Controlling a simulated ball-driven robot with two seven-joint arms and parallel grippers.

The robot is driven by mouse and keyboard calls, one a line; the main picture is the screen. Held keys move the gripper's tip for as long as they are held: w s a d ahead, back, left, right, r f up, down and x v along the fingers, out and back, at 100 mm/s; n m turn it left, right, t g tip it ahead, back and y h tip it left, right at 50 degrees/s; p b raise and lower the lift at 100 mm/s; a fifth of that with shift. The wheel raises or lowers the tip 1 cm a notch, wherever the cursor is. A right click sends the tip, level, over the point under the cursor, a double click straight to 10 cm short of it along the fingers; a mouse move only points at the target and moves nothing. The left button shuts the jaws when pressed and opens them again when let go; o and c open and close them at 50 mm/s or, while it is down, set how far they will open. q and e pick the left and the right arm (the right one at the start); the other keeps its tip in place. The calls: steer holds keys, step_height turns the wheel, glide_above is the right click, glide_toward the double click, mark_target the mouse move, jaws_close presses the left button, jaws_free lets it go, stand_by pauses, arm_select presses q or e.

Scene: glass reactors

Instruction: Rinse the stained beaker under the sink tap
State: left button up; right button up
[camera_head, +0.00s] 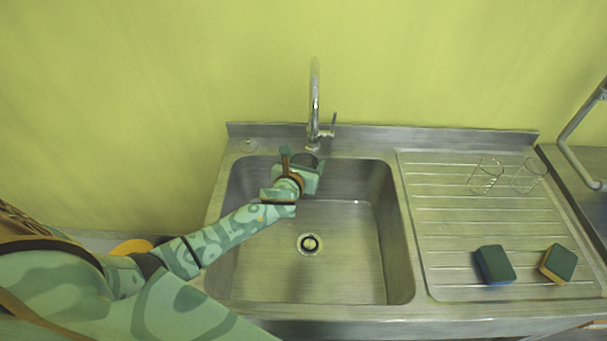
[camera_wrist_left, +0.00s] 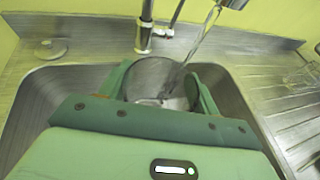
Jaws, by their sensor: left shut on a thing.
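The beaker (camera_wrist_left: 148,76) is clear glass with a round rim, held between the two green fingers of my left gripper (camera_wrist_left: 160,82) in the wrist view. In the head view my left gripper (camera_head: 302,166) is over the back of the sink basin (camera_head: 340,255), below the tap (camera_head: 315,105), and mostly hides the beaker. The tap's column (camera_wrist_left: 143,38) stands behind the beaker in the wrist view. A clear twisting stream of water (camera_wrist_left: 202,42) runs from the spout down to the beaker. Any stain is too small to tell. My right gripper is not in view.
Two clear glass vessels (camera_head: 486,178) lie on the ribbed drainboard (camera_head: 440,220) at the right. A blue-green sponge (camera_head: 494,265) and a green-yellow sponge (camera_head: 558,263) lie in front of them. The basin floor around the drain (camera_head: 310,244) is clear.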

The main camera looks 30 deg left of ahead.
arm_select(q)
steer(key=shift+s+d+r+p, duration=0.1)
steer(key=shift+s+d+p, duration=0.15)
steer(key=shift+s, duration=0.35)
steer(key=shift+s+d+p, duration=0.1)
steer(key=shift+s+p, duration=0.2)
steer(key=shift+s, duration=0.3)
steer(key=shift+s+d+p, duration=0.25)
steer(key=shift+s, duration=0.55)
steer(key=shift+s+d+p, duration=0.25)
steer(key=shift+s, duration=0.6)
steer(key=shift+s+d+p, duration=0.25)
steer(key=shift+s, duration=0.55)
steer(key=s+d+r+p, duration=0.1)
steer(key=s+r+p, duration=0.3)
steer(key=s+p, duration=0.1)
steer(key=shift+d, duration=0.25)
steer(key=shift+w, duration=0.1)
